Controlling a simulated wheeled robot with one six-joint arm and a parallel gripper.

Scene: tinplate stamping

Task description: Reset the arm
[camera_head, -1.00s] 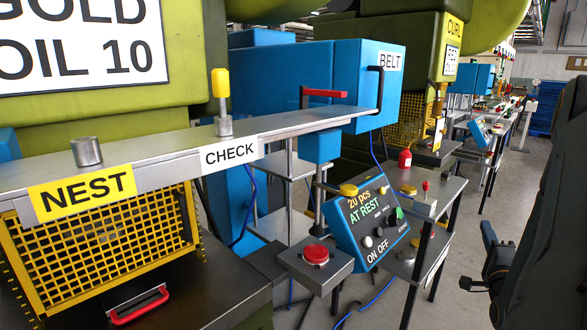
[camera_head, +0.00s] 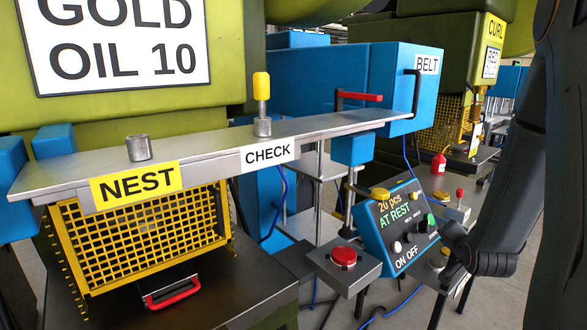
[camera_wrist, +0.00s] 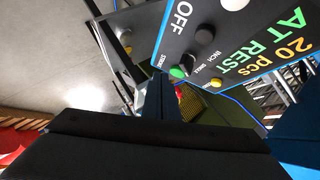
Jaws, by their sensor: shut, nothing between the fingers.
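My arm (camera_head: 505,200) hangs down the right side of the head view, dark grey. Its lower end is beside the right edge of the blue control box (camera_head: 372,238), overlapping it in the picture. In the wrist view my gripper (camera_wrist: 158,88) is dark and shut, with nothing seen between the fingers. The control box (camera_wrist: 215,75) fills the upper right there, upside down, reading "20 pcs AT REST". Its knobs and OFF label show beyond the fingertips. I cannot tell whether the fingers touch it.
A red push button (camera_head: 343,256) sits on a grey box left of the control box. A long metal rail (camera_head: 205,148) carries NEST and CHECK labels.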

